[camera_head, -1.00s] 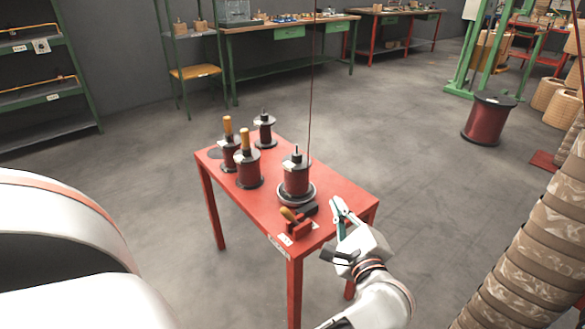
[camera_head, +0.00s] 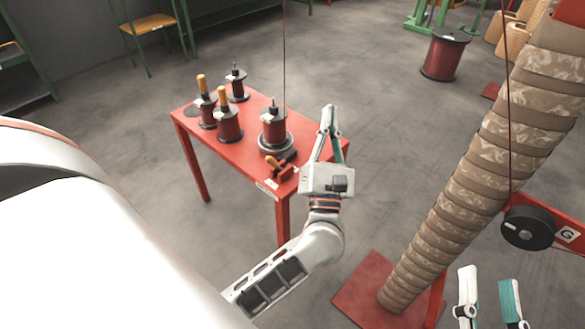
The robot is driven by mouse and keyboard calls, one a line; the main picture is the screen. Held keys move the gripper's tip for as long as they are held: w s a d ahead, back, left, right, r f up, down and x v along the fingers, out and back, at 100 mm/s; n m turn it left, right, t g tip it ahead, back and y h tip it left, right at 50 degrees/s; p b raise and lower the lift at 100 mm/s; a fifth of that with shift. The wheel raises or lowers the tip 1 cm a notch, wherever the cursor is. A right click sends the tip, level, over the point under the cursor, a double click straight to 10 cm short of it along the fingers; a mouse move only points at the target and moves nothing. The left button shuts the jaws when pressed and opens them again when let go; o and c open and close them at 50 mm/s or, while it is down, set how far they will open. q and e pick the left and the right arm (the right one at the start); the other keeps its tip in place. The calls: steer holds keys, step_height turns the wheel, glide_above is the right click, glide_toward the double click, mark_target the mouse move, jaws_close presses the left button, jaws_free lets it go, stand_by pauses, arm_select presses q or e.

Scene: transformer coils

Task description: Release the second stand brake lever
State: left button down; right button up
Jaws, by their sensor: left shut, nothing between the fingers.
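A small red brake block with an orange-handled lever (camera_head: 272,162) sits near the front edge of the red table (camera_head: 245,158). Behind it a dark red wire spool (camera_head: 274,126) stands on a grey round base (camera_head: 277,146), with a thin wire rising from it. My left gripper (camera_head: 331,110) is shut and empty, to the right of the spool, with its fingers pointing away from me. It is apart from the lever. My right gripper (camera_head: 488,280) is at the bottom right with its fingers apart. Which stand counts as second cannot be told.
Several other spools, two with orange handles (camera_head: 222,98), stand at the table's back left. A large wrapped column (camera_head: 480,170) rises at the right from a red base plate (camera_head: 365,290). A black pulley (camera_head: 530,228) is beside it.

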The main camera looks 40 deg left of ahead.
arm_select(q)
steer(key=s+d+f+m+h+p, duration=0.25)
steer(key=d+m+h, duration=0.4)
steer(key=m, duration=0.65)
steer(key=s+d+f+m+h+p, duration=0.2)
steer(key=s+d+m+h+p, duration=0.2)
steer(key=m+h, duration=0.7)
steer(key=s+a+f+m+g+y+p, duration=0.1)
steer(key=s+f+m+g+p, duration=0.5)
steer(key=s+f+m, duration=0.9)
steer(key=shift+s+a+f+m+g, duration=0.2)
steer(key=shift+s+f+m+g, duration=0.15)
steer(key=shift+f+m+g, duration=0.9)
arm_select(e)
step_height(320, 180, up, 22)
steer(key=n+t+y, duration=0.1)
steer(key=t, duration=0.1)
steer(key=shift+s, duration=0.45)
arm_select(q)
steer(key=shift+f+n+g+y, duration=0.2)
steer(key=shift+n+g+y, duration=0.05)
